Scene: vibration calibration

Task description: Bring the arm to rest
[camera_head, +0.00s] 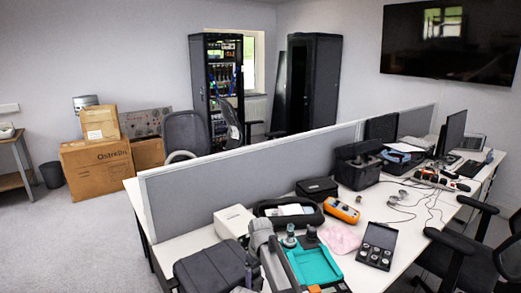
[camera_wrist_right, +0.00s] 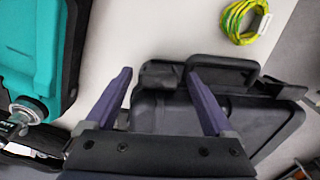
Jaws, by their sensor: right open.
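My right arm (camera_head: 272,262) shows at the bottom of the head view, between a black case (camera_head: 208,270) and a teal device (camera_head: 315,264). In the right wrist view my right gripper (camera_wrist_right: 159,74) has its two purple fingers spread wide apart. Nothing is held between them. The black case (camera_wrist_right: 215,125) with its handle lies beyond the fingers and is partly hidden by them. I cannot tell how far above the case the fingertips are. My left gripper is in neither view.
The teal device (camera_wrist_right: 30,50) lies left in the wrist view, and a yellow-green cable coil (camera_wrist_right: 243,20) lies at the top. An orange meter (camera_head: 341,210), an open box of weights (camera_head: 377,245) and a white box (camera_head: 233,221) crowd the desk. A grey partition (camera_head: 240,182) runs behind.

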